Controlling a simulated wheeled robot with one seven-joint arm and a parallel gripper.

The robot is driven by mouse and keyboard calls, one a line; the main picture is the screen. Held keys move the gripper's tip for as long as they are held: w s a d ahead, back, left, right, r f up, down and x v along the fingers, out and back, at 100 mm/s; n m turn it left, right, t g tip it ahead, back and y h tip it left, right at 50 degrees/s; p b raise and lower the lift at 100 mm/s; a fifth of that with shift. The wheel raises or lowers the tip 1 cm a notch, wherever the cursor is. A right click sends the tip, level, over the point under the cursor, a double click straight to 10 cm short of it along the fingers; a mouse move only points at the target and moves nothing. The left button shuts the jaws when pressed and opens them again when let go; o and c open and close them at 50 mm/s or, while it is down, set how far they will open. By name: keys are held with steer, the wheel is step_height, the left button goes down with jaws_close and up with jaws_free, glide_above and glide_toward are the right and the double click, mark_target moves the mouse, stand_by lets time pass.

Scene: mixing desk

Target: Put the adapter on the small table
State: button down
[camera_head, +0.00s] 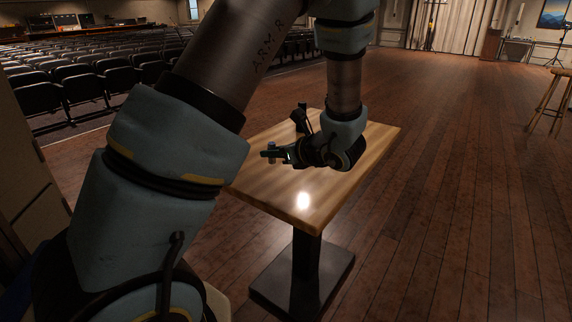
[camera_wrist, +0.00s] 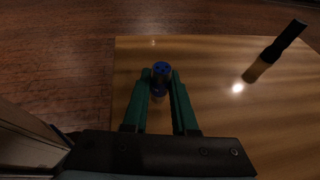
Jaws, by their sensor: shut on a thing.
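The adapter (camera_wrist: 161,70) is a small cylinder with a blue end face, which looks up toward the wrist camera. My gripper (camera_wrist: 161,78) is shut on it, with one green finger on each side. In the head view the adapter (camera_head: 272,147) shows as a small grey-blue piece at the tips of my gripper (camera_head: 271,155). The small table (camera_head: 345,190) has a light wooden top on a dark pedestal. The adapter is over the table top near its left edge in the head view. The gap between them is hard to judge. My arm hides part of the table top.
A black and tan object (camera_wrist: 274,53) stands or lies on the table top, right of my gripper in the wrist view. Rows of dark seats (camera_head: 75,84) fill the left. A wooden stool (camera_head: 548,103) is at far right. The floor right of the table is clear.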

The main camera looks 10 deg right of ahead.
mark_target(274, 185)
step_height(274, 185, down, 6)
steer(key=shift+f, duration=0.25)
steer(key=shift+f, duration=0.1)
steer(key=shift+f, duration=0.15)
steer(key=c, duration=0.7)
jaws_free()
